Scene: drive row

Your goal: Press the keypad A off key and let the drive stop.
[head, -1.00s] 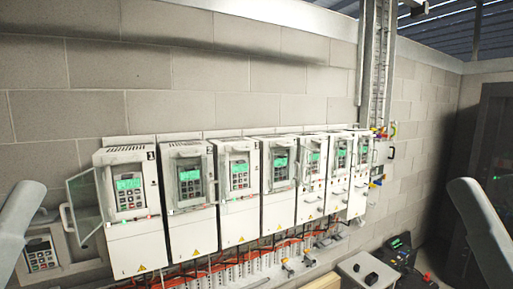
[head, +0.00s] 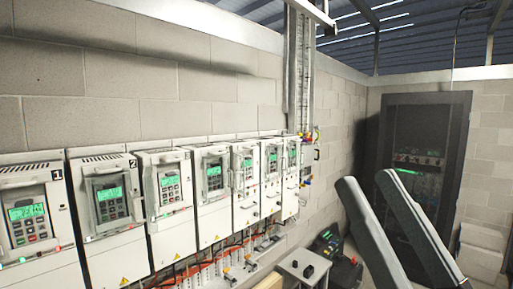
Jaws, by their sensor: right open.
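A row of several white drives runs along the block wall, each with a grey keypad and a lit green display. The drive marked 1 (head: 38,262) is at the far left, with its keypad (head: 28,222) facing me. The drive marked 2 (head: 110,240) stands beside it, its keypad (head: 111,200) in a raised grey frame. I cannot read a letter A or an off label on any key. My right arm (head: 405,235) rises at the right, well apart from the drives; its gripper is open, its fingertips hard to make out. My left gripper is out of view.
A dark cabinet (head: 425,112) stands at the back right, with pale blocks (head: 482,250) beside it. A small grey table (head: 303,265) with black items is at the bottom middle. A vertical cable tray (head: 300,75) climbs the wall past the row.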

